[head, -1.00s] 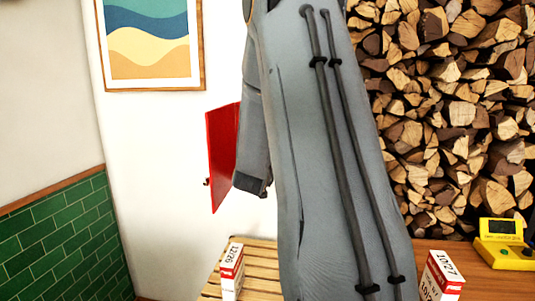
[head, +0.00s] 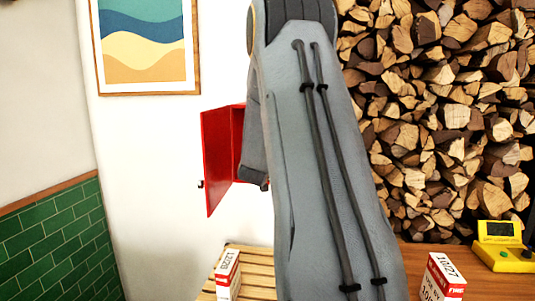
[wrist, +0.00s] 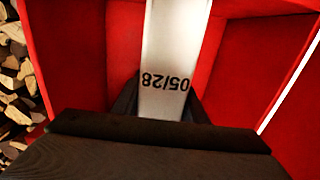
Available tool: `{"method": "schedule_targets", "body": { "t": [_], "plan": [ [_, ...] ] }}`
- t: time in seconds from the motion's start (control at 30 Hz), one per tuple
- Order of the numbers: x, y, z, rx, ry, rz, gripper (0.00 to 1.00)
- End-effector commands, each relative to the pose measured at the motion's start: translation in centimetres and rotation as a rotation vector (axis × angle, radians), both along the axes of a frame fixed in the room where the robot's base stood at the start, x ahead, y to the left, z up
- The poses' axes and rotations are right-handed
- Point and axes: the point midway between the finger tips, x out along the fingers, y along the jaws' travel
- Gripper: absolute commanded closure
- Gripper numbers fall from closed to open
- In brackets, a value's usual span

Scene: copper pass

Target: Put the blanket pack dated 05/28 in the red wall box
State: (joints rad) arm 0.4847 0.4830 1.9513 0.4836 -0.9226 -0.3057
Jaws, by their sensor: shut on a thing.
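The blanket pack (wrist: 175,40) is white with 05/28 printed on it, upside down in the wrist view. My gripper (wrist: 162,106) is shut on it, with a dark finger on each side. Red walls of the wall box (wrist: 70,50) surround the pack in the wrist view, so it is at or inside the box opening; its depth is hard to tell. In the head view the red wall box (head: 239,140) hangs on the white wall with its door (head: 217,160) swung open to the left. My arm hides much of the box, and the gripper and pack there.
Another pack (head: 441,278), marked 10/27, stands on the wooden counter at right, near a yellow device (head: 503,245). Stacked firewood (head: 450,120) fills the back right.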

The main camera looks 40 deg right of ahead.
Motion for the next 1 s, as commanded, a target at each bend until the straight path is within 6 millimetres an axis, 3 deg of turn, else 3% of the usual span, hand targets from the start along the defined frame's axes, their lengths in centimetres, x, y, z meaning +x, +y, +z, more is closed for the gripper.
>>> {"method": "schedule_targets", "body": {
  "t": [0.43,0.93,0.97,1.0],
  "plan": [
    [2.2,-2.6,-0.1,-0.003,-0.003,0.0,1.0],
    [2.6,-3.0,-0.1,-0.003,-0.003,0.0,1.0],
    [2.6,-3.0,-0.1,-0.003,-0.003,0.0,0.56],
    [2.6,-3.0,-0.1,-0.002,-0.002,0.0,0.49]
  ]
}}
